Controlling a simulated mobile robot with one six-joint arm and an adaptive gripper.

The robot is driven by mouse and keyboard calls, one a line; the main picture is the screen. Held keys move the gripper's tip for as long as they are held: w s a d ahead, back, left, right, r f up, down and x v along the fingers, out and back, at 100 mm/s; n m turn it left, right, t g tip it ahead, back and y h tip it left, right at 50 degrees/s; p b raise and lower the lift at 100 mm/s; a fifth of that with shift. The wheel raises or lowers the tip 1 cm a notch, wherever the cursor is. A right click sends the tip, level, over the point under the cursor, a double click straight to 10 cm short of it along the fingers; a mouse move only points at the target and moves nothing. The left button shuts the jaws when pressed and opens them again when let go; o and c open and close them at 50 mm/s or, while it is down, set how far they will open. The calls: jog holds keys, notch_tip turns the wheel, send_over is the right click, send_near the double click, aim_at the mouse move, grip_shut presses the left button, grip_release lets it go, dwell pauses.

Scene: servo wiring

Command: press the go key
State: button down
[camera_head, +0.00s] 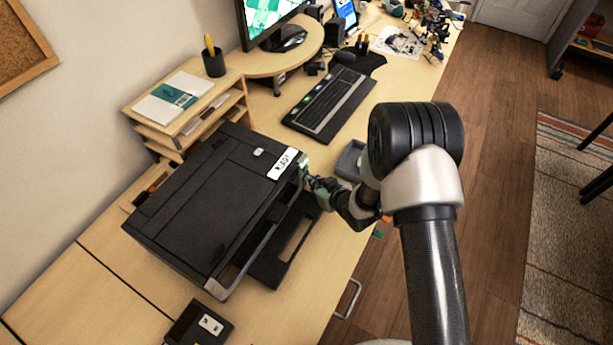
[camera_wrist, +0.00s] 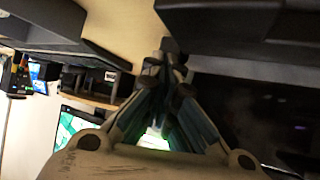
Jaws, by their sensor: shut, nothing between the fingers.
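A black printer (camera_head: 207,195) stands on the desk, with a white label with dark marks (camera_head: 284,163) at its top right corner. A small greenish spot shows on the printer's edge just below the label. My gripper (camera_head: 311,181) is shut and empty, with its tips close to that edge. I cannot tell whether they touch it. In the wrist view my gripper (camera_wrist: 169,48) shows its fingers drawn together, with dark printer-like surfaces beside them. I cannot make out a go key clearly in either view; the fingers may hide it.
A keyboard (camera_head: 329,103) lies behind the gripper, and a grey tray (camera_head: 350,160) sits near the desk's right edge. A wooden shelf (camera_head: 187,103) with papers stands behind the printer. A dark box with a white label (camera_head: 200,325) is in front.

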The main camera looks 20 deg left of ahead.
jog(key=shift+d, duration=0.55)
jog(key=shift+s+d, duration=0.15)
jog(key=shift+d, duration=1.1)
jog(key=shift+s+d, duration=0.1)
jog(key=shift+d, duration=1.15)
